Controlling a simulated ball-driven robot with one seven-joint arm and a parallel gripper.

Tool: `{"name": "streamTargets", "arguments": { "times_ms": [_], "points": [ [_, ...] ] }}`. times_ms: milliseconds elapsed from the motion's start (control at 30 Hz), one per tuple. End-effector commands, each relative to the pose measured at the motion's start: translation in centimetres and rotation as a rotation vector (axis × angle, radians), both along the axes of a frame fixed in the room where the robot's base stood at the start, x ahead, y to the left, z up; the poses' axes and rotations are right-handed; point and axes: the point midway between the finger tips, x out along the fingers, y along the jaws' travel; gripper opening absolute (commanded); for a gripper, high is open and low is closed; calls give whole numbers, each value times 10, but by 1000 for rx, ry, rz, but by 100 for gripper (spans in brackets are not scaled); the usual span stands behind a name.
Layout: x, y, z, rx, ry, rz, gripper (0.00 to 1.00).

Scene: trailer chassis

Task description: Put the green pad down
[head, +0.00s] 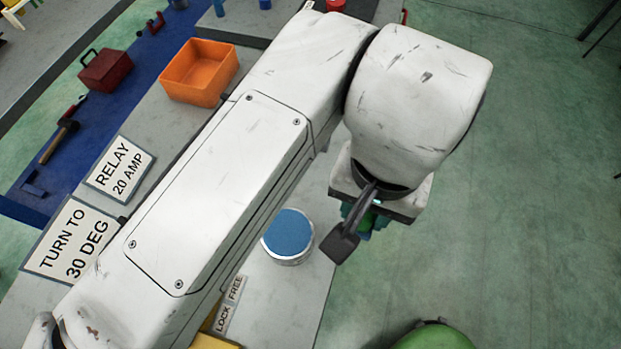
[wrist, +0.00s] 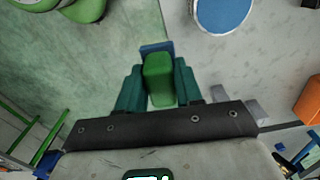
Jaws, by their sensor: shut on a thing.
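My gripper (wrist: 158,88) is shut on the green pad (wrist: 158,75), which sits between its two teal fingers in the wrist view. A small blue piece (wrist: 157,47) shows at the pad's far end; I cannot tell whether it belongs to the pad. In the head view my gripper (head: 362,220) hangs beside the grey bench's right edge, and only a sliver of the pad's green shows behind my wrist parts. I cannot tell the height of the pad above the bench or floor.
A round tin with a blue top (head: 288,232) stands on the grey bench (head: 290,300), left of my gripper. An orange bin (head: 199,73) and sign plates (head: 120,168) are farther left. Open green floor (head: 530,200) lies right; a green rounded object (head: 433,337) stands at the bottom.

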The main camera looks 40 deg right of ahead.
Motion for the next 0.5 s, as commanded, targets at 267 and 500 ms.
{"name": "streamTargets", "arguments": {
  "times_ms": [267, 500],
  "points": [
    [39, -6, -15, 1, 2, 4, 11],
    [92, -14, -39, 2, 0, 2, 11]
  ]
}}
